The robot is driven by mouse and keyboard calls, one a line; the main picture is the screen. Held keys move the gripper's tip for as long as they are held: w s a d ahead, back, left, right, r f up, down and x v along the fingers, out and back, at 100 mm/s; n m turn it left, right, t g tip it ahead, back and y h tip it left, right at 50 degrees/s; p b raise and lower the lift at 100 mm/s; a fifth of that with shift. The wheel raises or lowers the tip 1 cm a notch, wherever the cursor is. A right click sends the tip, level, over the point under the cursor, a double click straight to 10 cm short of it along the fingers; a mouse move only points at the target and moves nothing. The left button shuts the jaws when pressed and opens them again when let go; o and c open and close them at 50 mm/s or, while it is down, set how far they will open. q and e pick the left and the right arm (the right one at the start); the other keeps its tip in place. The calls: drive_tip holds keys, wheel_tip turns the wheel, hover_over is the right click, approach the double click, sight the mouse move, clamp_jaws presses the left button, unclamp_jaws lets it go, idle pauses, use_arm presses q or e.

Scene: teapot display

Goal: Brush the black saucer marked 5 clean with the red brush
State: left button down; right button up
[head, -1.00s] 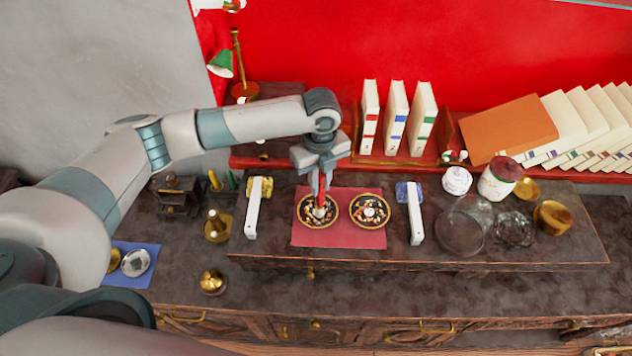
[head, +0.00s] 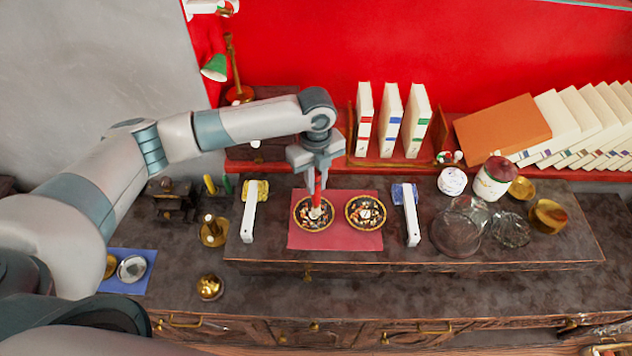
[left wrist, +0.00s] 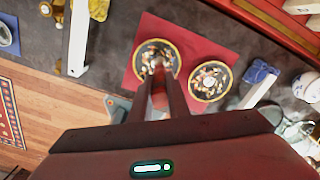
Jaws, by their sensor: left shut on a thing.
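Two round black saucers with gold rims and pale and orange specks lie side by side on a red mat (head: 335,241). They are the left saucer (head: 300,220) and the right saucer (head: 366,227); I cannot read a 5 on either. My left gripper (head: 317,183) points down above the left saucer, shut on the red brush (head: 317,200). The brush's pale tip is at the middle of that saucer; contact is hard to tell. In the left wrist view the brush (left wrist: 159,98) hides part of the left saucer (left wrist: 143,50); the right saucer (left wrist: 210,99) is clear. My right gripper is not in view.
White-handled tools with a yellow head (head: 249,218) and a blue head (head: 411,218) flank the mat. Glass dishes (head: 456,236), a lidded jar (head: 491,183) and a brass cup (head: 548,216) stand at right. Books (head: 390,120) stand behind. The counter's front strip is mostly clear.

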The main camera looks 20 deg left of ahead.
use_arm(q)
drive_tip(key=shift+s+a, duration=0.15)
drive_tip(key=shift+a, duration=0.5)
drive_tip(key=shift+s+d, duration=0.2)
drive_tip(key=shift+s, duration=0.45)
drive_tip(key=shift+d, duration=0.15)
drive_tip(key=shift+w+d, duration=0.25)
drive_tip(key=shift+d, duration=0.25)
drive_tip(key=shift+r, duration=0.1)
drive_tip(key=shift+r, duration=3)
